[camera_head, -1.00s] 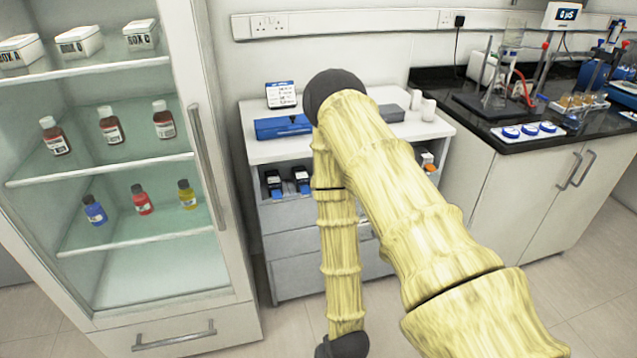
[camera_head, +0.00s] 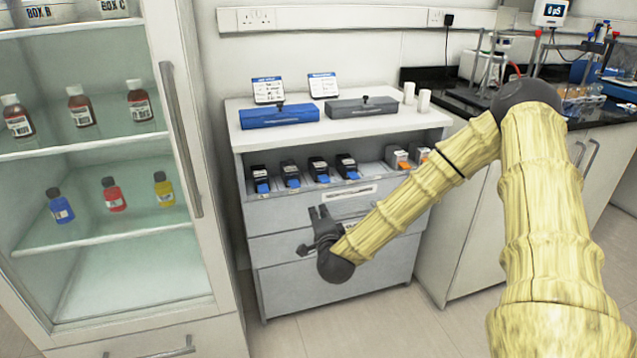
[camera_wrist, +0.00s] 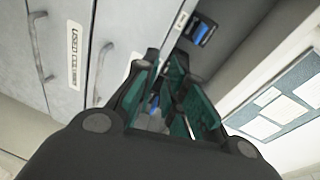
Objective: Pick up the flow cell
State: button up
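Several small black units with blue fronts (camera_head: 291,174) stand in a row on the open shelf of the white cabinet. Two grey-and-orange units (camera_head: 397,158) stand at the shelf's right end. No readable mark shows which of these is the flow cell. My gripper (camera_head: 311,232) is in front of the cabinet drawers, below the shelf, and apart from the units. In the wrist view its teal-padded fingers (camera_wrist: 172,100) are spread, with a small dark-and-blue item seen in the gap beyond them. Another blue-fronted unit (camera_wrist: 200,32) shows past the fingers.
A blue case (camera_head: 280,116) and a grey case (camera_head: 362,107) lie on the cabinet top, with signs behind and two white cups (camera_head: 424,100) at right. A glass-fronted cabinet (camera_head: 180,140) with a handle stands at left. A black counter (camera_head: 440,88) stands at right.

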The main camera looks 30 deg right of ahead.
aim_at(328, 179)
jog(key=shift+w+d+r+m+h+b, duration=0.4)
jog(key=shift+w+d+r+m+b, duration=0.15)
jog(key=shift+w+d, duration=1.15)
jog(key=shift+w+d+r+m+h+b, duration=0.4)
jog(key=shift+w+d+r+m, duration=0.1)
jog(key=shift+w+d, duration=1.15)
jog(key=shift+w+d+r+m+h+b, duration=0.4)
jog(key=shift+w+d+r+m+b, duration=0.15)
jog(key=shift+w+d, duration=1.15)
jog(key=shift+w+a, duration=0.2)
grip_shut()
jog(key=shift+r, duration=0.1)
